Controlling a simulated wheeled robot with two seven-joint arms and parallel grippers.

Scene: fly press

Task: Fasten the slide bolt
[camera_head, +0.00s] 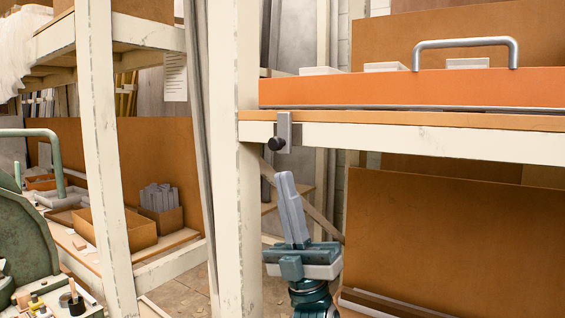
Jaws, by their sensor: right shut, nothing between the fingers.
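The slide bolt (284,131) is a small grey metal piece with a round black knob (277,143) at its lower left. It sits on the front edge of the cream shelf rail, just right of the cream post. My right gripper (284,178) points up below the bolt, with its pale grey fingers together and nothing between them. A small gap shows between the fingertips and the bolt. How far the bolt is slid cannot be told. My left gripper is not in view.
An orange drawer or tray (400,90) with a grey bar handle (465,43) lies above the rail (420,142). The cream post (234,200) stands close left of my gripper. A brown board (450,240) leans at the right.

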